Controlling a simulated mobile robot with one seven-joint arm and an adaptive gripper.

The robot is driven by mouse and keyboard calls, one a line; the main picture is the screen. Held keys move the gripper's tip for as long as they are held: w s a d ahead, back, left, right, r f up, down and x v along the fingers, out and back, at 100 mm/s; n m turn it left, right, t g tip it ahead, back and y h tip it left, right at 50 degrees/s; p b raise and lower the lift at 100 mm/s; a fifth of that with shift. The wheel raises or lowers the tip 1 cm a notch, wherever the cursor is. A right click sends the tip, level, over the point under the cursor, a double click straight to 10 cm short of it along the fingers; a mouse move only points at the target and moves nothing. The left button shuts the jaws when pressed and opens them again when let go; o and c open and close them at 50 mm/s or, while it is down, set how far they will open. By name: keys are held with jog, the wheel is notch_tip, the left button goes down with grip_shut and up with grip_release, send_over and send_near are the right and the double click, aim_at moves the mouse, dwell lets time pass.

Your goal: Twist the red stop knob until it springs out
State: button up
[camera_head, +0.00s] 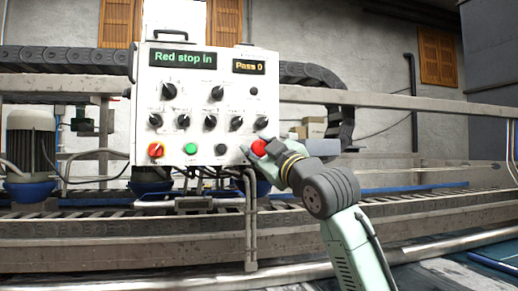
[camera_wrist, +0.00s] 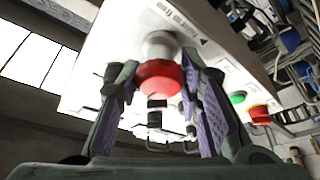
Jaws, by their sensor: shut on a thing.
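The red stop knob (camera_head: 259,147) is at the lower right corner of the white control panel. In the wrist view the red knob (camera_wrist: 160,80) is a round mushroom head on a pale collar. My gripper (camera_wrist: 158,72) has one finger on each side of it and is shut on it. In the head view my gripper (camera_head: 266,149) reaches the knob from the lower right and hides part of it. The panel's green display (camera_head: 182,58) reads "Red stop in".
A second display (camera_head: 249,67) reads "Pass 0". Metal rails and conveyor frames run behind and below; a pipe stands under the panel.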

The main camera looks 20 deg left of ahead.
jog(key=shift+f+m+t+b, duration=0.1)
jog(key=shift+m+t+b, duration=0.2)
jog(key=shift+m+t, duration=0.15)
jog(key=shift+c, duration=0.4)
jog(key=m+t+h+b, duration=0.1)
jog(key=m, duration=0.2)
jog(key=shift+a, duration=0.1)
jog(key=shift+m+t+h+b, duration=0.4)
jog(key=shift+m+t+h, duration=0.3)
jog(key=shift+m, duration=1.15)
jog(key=shift+m+t+h+b, duration=0.35)
jog(key=shift+m+t+h, duration=0.3)
jog(key=shift+m, duration=1.15)
jog(key=o, duration=1.2)
jog(key=shift+d, duration=0.2)
jog(key=v, duration=1.1)
jog(key=shift+s+d+f, duration=0.15)
jog(key=shift+s, duration=0.2)
